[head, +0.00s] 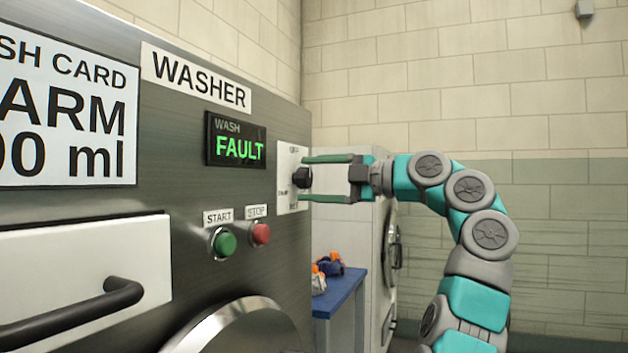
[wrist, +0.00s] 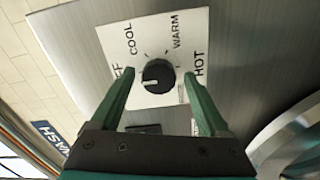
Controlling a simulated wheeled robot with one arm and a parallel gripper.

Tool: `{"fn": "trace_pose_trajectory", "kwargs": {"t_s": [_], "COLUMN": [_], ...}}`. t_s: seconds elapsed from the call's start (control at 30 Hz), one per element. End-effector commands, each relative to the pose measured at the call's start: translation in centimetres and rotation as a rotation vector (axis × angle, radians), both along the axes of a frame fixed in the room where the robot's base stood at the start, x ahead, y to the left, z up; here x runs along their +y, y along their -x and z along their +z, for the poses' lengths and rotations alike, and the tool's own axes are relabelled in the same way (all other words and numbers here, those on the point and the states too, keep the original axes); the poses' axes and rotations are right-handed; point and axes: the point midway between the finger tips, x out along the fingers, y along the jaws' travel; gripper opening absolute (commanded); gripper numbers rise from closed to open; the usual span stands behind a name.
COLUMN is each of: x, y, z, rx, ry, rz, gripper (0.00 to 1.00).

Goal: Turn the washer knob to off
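The black washer knob (head: 302,177) sits on a white dial plate (wrist: 180,30) marked OFF, COOL, WARM and HOT. In the wrist view the knob (wrist: 157,76) has a pale mark on its lower left side, toward the OFF side; its exact setting is hard to read. My gripper (head: 303,179) is open, with one green finger above the knob and one below it. In the wrist view my gripper (wrist: 158,73) has a finger to each side of the knob, with gaps between. The left finger partly covers the OFF label.
The washer panel (head: 190,190) has a display (head: 236,139) reading WASH FAULT, a green START button (head: 223,243) and a red STOP button (head: 261,234) below the dial. A drawer handle (head: 75,315) juts out lower left. A blue table (head: 340,292) with orange items stands behind.

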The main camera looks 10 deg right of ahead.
Motion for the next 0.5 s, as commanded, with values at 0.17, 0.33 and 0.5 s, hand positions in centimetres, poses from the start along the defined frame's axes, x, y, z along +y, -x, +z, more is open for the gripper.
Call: {"fn": "trace_pose_trajectory", "kwargs": {"t_s": [0.17,0.33,0.5], "x": [0.0,-0.3,-1.7], "y": [0.0,0.2,1.2], "z": [0.0,0.1,0.1], "rx": [0.000,-0.001,-0.004], "ry": [-0.001,-0.001,-0.004], "rz": [-0.001,-0.002,-0.003], "gripper": [0.81,0.81,0.81]}}
